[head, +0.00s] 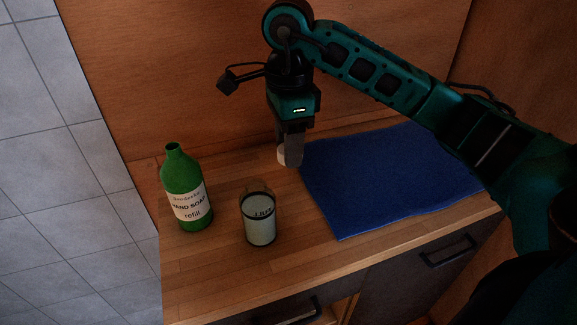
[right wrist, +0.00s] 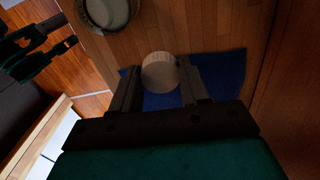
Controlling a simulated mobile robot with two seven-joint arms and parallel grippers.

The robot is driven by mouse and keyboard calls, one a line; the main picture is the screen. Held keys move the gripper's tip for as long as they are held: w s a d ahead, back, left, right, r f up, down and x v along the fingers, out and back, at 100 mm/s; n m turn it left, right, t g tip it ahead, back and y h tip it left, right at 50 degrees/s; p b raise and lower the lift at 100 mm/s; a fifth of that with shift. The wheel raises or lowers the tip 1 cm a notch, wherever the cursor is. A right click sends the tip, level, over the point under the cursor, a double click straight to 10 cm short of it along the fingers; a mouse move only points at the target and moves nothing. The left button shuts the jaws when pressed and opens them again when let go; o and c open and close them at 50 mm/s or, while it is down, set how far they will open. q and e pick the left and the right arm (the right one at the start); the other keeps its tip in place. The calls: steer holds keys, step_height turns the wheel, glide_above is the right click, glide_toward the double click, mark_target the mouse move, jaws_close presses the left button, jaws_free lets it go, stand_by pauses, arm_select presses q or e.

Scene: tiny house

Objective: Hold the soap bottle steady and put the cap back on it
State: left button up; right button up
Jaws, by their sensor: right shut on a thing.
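The green soap bottle (head: 184,190), with a pale "HAND SOAP refill" label, stands upright at the left of the wooden counter. Its narrow neck shows no cap. My right gripper (head: 291,157) is low over the counter, to the right of the bottle and near the towel's left edge. It is shut on a pale round cap (head: 283,155), which also shows between the two fingers in the right wrist view (right wrist: 160,72). My left gripper is outside the head view. A dark part at the left of the right wrist view (right wrist: 35,48) appears to be my left arm, its jaws unclear.
A glass jar (head: 260,226) with pale contents and dark lettering stands between the bottle and the towel. A blue towel (head: 390,180) covers the right of the counter (head: 240,278). A wooden wall (head: 170,80) rises behind. Drawer handles (head: 448,250) face the front.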

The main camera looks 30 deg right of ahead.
step_height(320, 180, up, 7)
steer(key=shift+f+p, duration=0.15)
steer(key=shift+p, duration=0.6)
steer(key=shift+r, duration=0.55)
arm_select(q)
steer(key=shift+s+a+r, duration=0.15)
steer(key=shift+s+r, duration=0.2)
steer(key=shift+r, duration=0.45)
